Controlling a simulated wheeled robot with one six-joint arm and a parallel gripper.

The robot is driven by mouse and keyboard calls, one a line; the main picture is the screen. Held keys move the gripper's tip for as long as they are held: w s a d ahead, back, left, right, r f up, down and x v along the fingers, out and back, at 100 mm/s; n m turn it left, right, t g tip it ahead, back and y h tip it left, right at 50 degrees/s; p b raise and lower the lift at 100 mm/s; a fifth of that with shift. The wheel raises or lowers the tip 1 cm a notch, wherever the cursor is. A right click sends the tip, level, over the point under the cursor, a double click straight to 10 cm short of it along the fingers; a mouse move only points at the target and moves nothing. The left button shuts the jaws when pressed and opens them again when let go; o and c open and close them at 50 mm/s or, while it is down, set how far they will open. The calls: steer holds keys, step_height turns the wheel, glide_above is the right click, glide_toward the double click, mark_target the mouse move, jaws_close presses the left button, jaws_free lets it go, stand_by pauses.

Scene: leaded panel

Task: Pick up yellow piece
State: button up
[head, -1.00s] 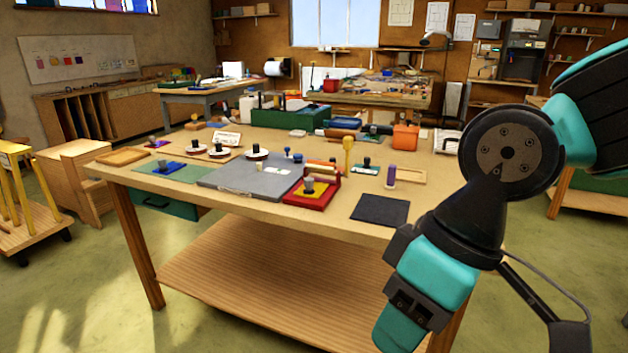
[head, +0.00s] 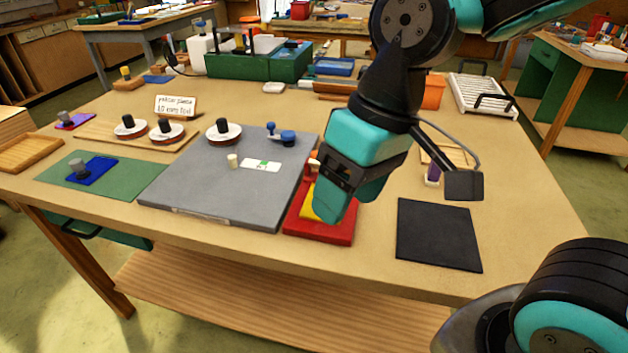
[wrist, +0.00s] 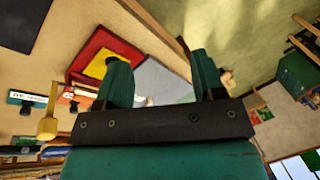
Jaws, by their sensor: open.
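The yellow piece (head: 309,207) lies flat on a red tray (head: 322,232) at the right edge of the grey board. In the head view my gripper (head: 332,203) hangs in front of it and hides most of it, including any knob on top. In the wrist view my gripper (wrist: 160,75) is open with nothing between its fingers. The yellow piece (wrist: 96,67) and the red tray (wrist: 106,38) show there beyond the left finger, to its left, partly covered by it. The gripper appears apart from the piece.
The grey board (head: 190,195) holds a suction cup (head: 223,132) and small items. A black mat (head: 438,235) lies right of the tray. A purple object (head: 432,176) stands behind the mat. A blue piece (head: 95,172) lies on a green mat (head: 60,172) at left. The table front is clear.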

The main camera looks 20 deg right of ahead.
steer(key=w+d+r+m+h+p, duration=0.1)
steer(key=w+d+m+h, duration=0.1)
steer(key=w+m, duration=0.35)
steer(key=w+d+r+m+h+p, duration=0.1)
steer(key=w+r+m+p, duration=0.15)
steer(key=w, duration=0.65)
steer(key=shift+m, duration=0.5)
steer(key=f, duration=1.2)
steer(key=shift+d+f, duration=0.3)
steer(key=shift+f, duration=0.1)
steer(key=shift+a+f+p, duration=0.15)
steer(key=shift+f+p, duration=0.45)
steer(key=shift+f, duration=2.2)
steer(key=c, duration=1)
